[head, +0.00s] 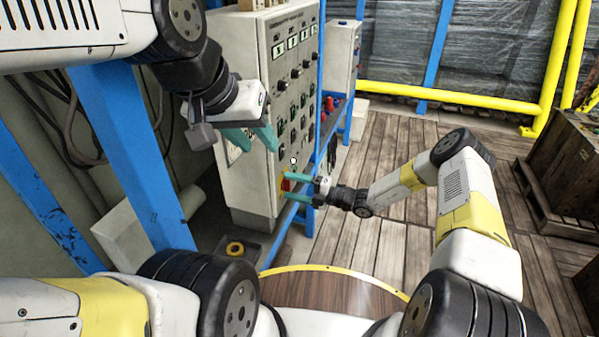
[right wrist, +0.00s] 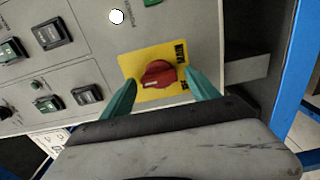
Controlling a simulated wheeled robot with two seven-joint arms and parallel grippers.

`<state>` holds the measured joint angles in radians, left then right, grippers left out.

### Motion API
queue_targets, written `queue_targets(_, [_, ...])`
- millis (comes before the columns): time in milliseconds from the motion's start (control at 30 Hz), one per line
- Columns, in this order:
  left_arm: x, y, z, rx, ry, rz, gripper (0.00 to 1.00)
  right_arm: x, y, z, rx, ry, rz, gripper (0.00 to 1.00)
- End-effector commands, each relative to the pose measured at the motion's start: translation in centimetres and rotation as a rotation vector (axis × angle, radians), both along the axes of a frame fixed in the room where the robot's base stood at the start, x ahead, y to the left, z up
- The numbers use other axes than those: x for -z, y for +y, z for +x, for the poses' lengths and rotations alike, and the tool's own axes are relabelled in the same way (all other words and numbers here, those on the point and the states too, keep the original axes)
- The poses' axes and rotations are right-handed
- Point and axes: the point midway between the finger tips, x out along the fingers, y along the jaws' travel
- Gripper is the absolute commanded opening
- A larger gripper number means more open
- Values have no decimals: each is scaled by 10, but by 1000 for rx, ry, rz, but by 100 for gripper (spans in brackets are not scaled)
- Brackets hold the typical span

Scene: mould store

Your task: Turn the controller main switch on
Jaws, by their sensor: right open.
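The controller (head: 237,55) is a tall grey cabinet with rows of switches, left of centre in the head view. Its main switch is a red rotary knob (right wrist: 158,74) on a yellow plate (right wrist: 131,62) with black lettering. In the right wrist view the knob lies roughly crosswise; I cannot tell which setting it marks. My right gripper (head: 288,185) is open at the panel, one finger on either side of the knob; contact is not clear. It also shows in the right wrist view (right wrist: 160,80). My left gripper (head: 258,143) is open and empty, higher up near the cabinet.
A round white spot (right wrist: 116,16) shows on the panel near the yellow plate. Other black switches (right wrist: 50,33) sit to the left. A blue frame (head: 331,80) stands beside the cabinet. Wooden floor (head: 390,145) is clear to the right, with a crate (head: 562,165) beyond.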

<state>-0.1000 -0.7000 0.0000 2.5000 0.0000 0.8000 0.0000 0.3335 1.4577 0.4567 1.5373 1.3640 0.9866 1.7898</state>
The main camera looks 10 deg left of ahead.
Motion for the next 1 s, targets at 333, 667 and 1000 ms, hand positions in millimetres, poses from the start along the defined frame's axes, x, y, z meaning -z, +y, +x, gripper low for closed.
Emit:
queue_targets(333, [0, 0, 0, 0, 0, 0, 36, 1, -51, -8, 4, 0, -2, 69])
queue_targets(667, [0, 0, 0, 0, 0, 0, 36, 0, -77, -14, 2, 0, -1, 69])
queue_targets(1000, [0, 0, 0, 0, 0, 0, 36, 0, -77, -14, 1, 0, -1, 69])
